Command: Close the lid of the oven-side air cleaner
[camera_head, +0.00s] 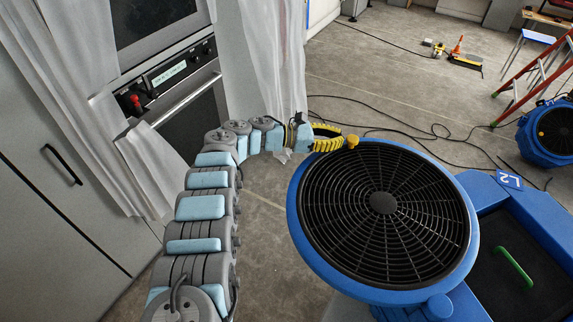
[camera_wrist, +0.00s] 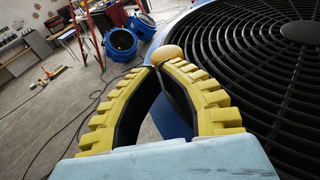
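The lid (camera_head: 462,245) is a round blue ring with a black spiral grille, seen face-on in the head view; its grille also fills the right of the wrist view (camera_wrist: 280,75). A yellow-orange knob (camera_head: 352,142) sits on its upper left rim and shows in the wrist view (camera_wrist: 166,55). The blue air cleaner body (camera_head: 478,192), tagged L2, shows at right, partly behind the lid. My gripper (camera_head: 340,141), with yellow and black fingers, is at the knob. In the wrist view its fingertips (camera_wrist: 157,68) come together just before the knob. Whether they pinch its stem is hidden.
An oven (camera_head: 185,110) with white plastic sheets (camera_head: 270,60) is at left. A dark cable (camera_head: 400,122) lies on the floor behind the lid. A red ladder (camera_head: 535,70) and another blue machine (camera_head: 548,132) stand at right. Open floor lies at the back.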

